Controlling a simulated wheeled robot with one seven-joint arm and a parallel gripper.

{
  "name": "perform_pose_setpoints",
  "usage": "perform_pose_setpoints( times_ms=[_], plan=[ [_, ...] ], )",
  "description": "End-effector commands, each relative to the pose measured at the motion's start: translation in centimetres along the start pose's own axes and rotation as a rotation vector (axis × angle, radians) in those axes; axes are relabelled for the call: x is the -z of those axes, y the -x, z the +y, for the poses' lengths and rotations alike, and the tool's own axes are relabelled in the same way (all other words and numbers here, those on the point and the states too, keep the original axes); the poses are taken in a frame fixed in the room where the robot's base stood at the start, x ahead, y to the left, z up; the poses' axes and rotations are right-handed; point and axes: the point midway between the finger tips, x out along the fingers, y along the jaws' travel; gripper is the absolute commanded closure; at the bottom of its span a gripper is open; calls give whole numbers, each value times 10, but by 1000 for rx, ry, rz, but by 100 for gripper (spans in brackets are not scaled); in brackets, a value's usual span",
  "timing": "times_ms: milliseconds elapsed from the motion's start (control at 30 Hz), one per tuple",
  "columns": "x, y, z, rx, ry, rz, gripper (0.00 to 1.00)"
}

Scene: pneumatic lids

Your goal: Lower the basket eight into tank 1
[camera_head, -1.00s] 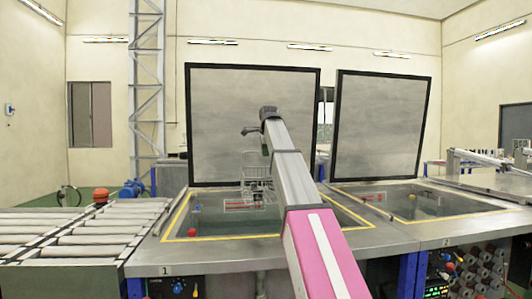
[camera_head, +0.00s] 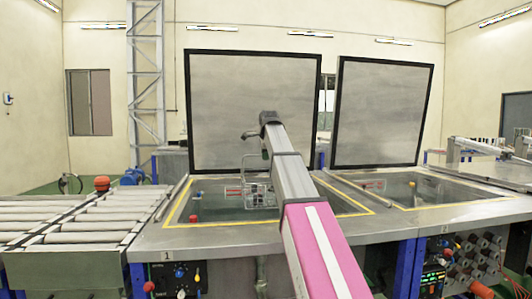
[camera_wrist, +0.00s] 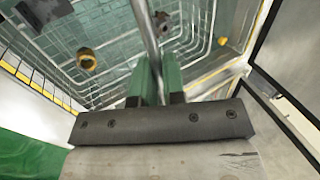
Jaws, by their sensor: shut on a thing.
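My gripper (camera_head: 266,152) is shut on the handle of a wire basket (camera_head: 257,188). In the wrist view the green fingers (camera_wrist: 157,82) close on the basket's metal bar (camera_wrist: 147,35). The basket hangs roughly upright over the opening of tank 1 (camera_head: 180,246), the left tank with a yellow-edged rim. Its lower part overlaps the opening; I cannot tell how deep it is. Through the wires the wrist view shows a yellow ring-shaped part (camera_wrist: 86,60) and a brownish part (camera_wrist: 162,20). My arm hides the right part of the basket and tank.
A raised grey lid (camera_head: 250,110) stands open behind tank 1. A second open lid (camera_head: 382,112) stands behind tank 2 (camera_head: 465,215) on the right. A roller conveyor (camera_head: 70,230) lies at left. A red ball-like knob (camera_head: 194,218) shows at the tank's left front.

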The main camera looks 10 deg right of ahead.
Motion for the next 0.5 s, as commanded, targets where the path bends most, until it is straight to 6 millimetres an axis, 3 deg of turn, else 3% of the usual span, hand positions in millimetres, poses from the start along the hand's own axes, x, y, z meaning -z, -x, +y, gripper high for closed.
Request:
perform_pose_setpoints(
  times_ms=[500],
  plan=[
    [0, -25, 13, 3, 0, 0, 100]
  ],
)
